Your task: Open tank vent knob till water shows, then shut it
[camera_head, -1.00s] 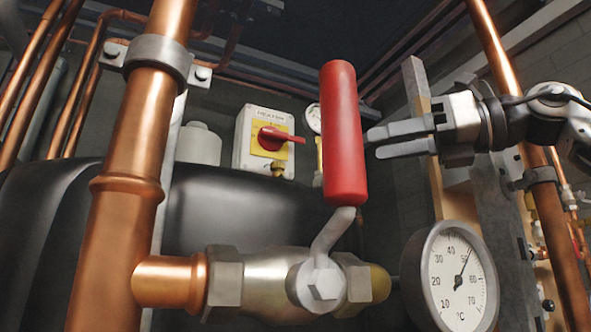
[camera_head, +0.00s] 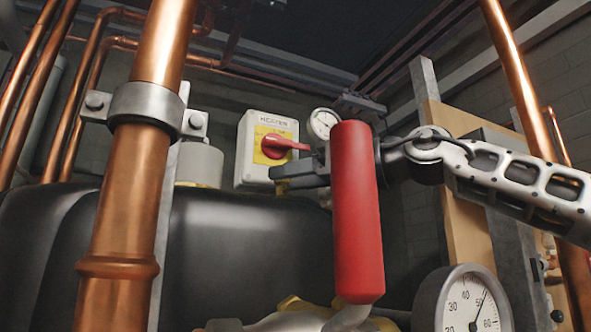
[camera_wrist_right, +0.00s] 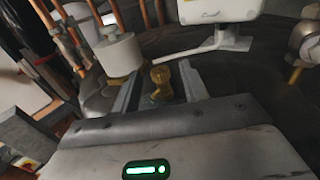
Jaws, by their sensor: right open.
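A small brass vent knob (camera_wrist_right: 161,78) stands on top of the black tank (camera_head: 250,235), seen in the right wrist view between my two finger tips. I cannot see water at it. In the head view the knob is hidden. My left gripper is in neither view.
A red lever handle (camera_head: 357,215) stands upright in front of my right gripper. A white cylinder (camera_head: 200,165), copper pipe (camera_head: 128,200) and thermometer (camera_head: 465,300) are nearby.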

